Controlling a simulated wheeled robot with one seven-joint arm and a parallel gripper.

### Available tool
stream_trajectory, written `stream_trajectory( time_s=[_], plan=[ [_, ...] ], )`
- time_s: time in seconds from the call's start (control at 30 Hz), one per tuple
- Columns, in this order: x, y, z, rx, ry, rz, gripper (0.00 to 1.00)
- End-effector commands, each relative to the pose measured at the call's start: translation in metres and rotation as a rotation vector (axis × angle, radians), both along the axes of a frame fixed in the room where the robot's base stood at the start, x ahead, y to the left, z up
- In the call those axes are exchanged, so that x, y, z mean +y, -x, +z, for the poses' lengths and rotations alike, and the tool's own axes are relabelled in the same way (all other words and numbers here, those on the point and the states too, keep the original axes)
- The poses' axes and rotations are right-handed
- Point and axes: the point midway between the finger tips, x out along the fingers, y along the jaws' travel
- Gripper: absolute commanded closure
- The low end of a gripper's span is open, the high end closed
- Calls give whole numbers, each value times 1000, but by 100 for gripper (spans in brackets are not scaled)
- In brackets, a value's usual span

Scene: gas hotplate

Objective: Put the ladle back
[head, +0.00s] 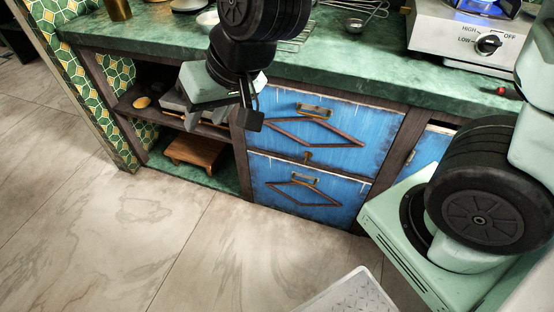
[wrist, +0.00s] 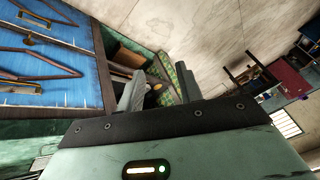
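A small round metal piece (head: 355,25) that looks like a ladle's bowl lies on the green counter at the top, near some wire utensils. It is too small to be sure that it is the ladle. My gripper (head: 250,108) hangs in front of the cabinet, below the counter edge, left of the blue drawers. In the wrist view its two fingers stand apart (wrist: 158,85) with nothing held between them. No ladle shows in the wrist view.
The green counter (head: 330,55) carries a gas hotplate (head: 455,40) at right and a pale bowl (head: 207,20). Two blue drawers (head: 310,130) are shut. Open shelves at left hold a wooden stool (head: 196,152). The tiled floor in front is mostly clear.

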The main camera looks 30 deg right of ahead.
Motion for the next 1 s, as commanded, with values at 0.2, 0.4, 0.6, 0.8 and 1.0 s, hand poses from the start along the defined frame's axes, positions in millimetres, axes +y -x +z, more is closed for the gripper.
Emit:
stream_trajectory(
  time_s=[0.2, 0.4, 0.6, 0.8, 1.0],
  plan=[
    [-22, 120, -15, 221, 285, 423, 64],
    [-43, 150, -16, 288, 405, 535, 64],
    [-44, 151, -16, 292, 408, 536, 64],
    [-44, 150, -6, 291, 406, 534, 64],
    [-44, 150, 37, 292, 405, 533, 64]
  ],
)
